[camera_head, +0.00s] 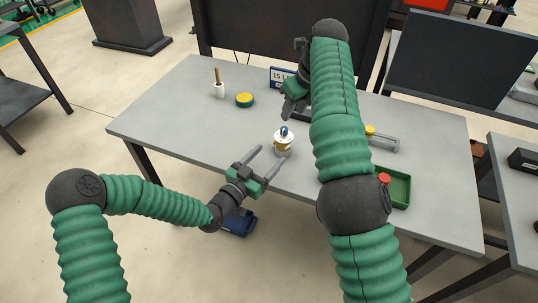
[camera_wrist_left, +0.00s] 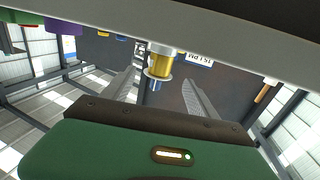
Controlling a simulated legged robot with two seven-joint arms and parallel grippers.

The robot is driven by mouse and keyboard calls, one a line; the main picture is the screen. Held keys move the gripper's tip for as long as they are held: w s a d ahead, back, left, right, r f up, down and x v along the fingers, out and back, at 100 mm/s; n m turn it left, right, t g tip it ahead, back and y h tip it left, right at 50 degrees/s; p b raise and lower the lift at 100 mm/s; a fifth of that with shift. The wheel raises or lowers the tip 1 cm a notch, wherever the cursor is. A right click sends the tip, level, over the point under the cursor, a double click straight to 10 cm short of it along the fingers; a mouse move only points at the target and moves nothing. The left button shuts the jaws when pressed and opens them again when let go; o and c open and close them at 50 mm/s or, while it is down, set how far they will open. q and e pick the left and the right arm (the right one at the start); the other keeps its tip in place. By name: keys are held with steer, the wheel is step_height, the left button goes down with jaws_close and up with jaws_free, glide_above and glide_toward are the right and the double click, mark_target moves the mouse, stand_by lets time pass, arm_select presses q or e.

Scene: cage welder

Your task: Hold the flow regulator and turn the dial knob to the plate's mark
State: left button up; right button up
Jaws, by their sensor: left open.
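The flow regulator (camera_head: 282,148) stands upright on the grey table near its front edge, with a gold body, a round white plate (camera_head: 279,135) and a blue dial knob (camera_head: 284,131) on top. My left gripper (camera_head: 268,153) is open and empty, its two fingers pointing at the regulator. In the left wrist view the regulator's gold body (camera_wrist_left: 159,62) shows upside down between and beyond the open fingers (camera_wrist_left: 163,75). The plate's mark is too small to make out. My right gripper (camera_head: 289,100) hangs over the back of the table, partly hidden by its own arm; its jaw state is unclear.
A sign reading "15 L" (camera_head: 279,76) stands at the back, partly covered by my right gripper. A green tray (camera_head: 399,190) lies right of my right arm.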

arm_select(q)
steer(key=o, duration=0.5)
steer(key=shift+o, duration=0.2)
